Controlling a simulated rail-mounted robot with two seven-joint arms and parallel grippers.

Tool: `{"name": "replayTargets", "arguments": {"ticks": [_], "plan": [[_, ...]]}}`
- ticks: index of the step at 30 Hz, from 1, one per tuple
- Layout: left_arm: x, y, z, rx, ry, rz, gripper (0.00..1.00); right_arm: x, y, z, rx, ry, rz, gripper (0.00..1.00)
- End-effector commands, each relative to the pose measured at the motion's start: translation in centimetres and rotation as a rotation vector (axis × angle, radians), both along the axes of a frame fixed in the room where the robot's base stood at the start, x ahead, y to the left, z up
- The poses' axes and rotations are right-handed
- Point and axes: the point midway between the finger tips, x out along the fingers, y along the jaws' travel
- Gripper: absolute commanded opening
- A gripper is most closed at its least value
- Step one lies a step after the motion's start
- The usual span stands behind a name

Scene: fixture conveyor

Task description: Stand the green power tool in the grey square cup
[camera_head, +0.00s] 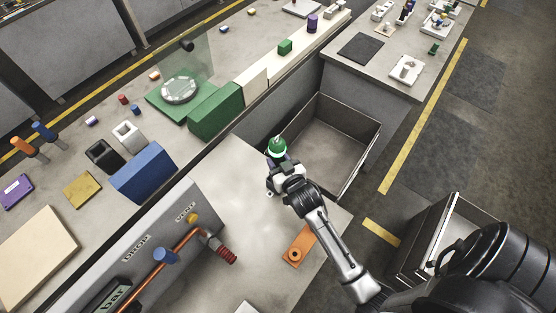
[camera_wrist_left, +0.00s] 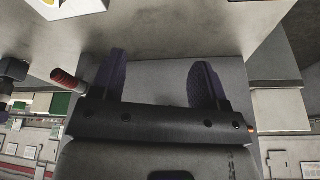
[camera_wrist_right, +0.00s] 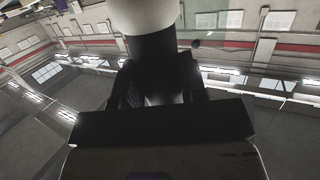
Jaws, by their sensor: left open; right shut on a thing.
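The green power tool (camera_head: 277,147) has a green top and a white band, and it points up from my right gripper (camera_head: 284,168). That gripper is shut on it, above the near worktop. In the right wrist view the tool shows as a dark body (camera_wrist_right: 153,65) with a pale top between the fingers. Two square cups stand on the conveyor bench at left: a dark grey one (camera_head: 104,158) and a pale one (camera_head: 128,138). Both are apart from the tool. My left gripper (camera_wrist_left: 162,82) is open and empty in its wrist view; the head view does not show it.
A blue block (camera_head: 143,173) stands beside the cups. A grey panel (camera_head: 130,255) with a copper pipe and red-ridged nozzle (camera_head: 226,255) lies between the worktop and bench. An orange plate (camera_head: 298,245) lies near my right arm. An open grey drawer (camera_head: 335,140) is behind the gripper.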

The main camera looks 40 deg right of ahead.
Motion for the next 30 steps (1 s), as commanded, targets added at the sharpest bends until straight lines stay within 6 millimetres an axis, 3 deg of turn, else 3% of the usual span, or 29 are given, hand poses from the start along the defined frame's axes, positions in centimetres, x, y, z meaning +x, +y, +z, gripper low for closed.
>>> {"name": "replayTargets", "arguments": {"ticks": [21, 22, 24, 30], "plan": [[-0.02, 0.41, 0.07, 0.015, 0.0, -0.009, 0.68, 0.06, 0.0, 0.08, -0.001, -0.006, 0.0, 0.0], [-0.01, 0.41, 0.05, 0.014, 0.0, -0.009, 0.68, 0.07, 0.0, 0.07, -0.001, -0.006, 0.0, 0.41], [-0.01, 0.4, 0.04, 0.014, 0.0, -0.009, 0.68, 0.06, -0.01, 0.04, -0.001, -0.005, 0.0, 0.47], [0.0, 0.26, 0.04, 0.009, 0.0, -0.005, 0.68, 0.03, 0.0, -0.06, -0.001, -0.003, 0.0, 0.47]]}}
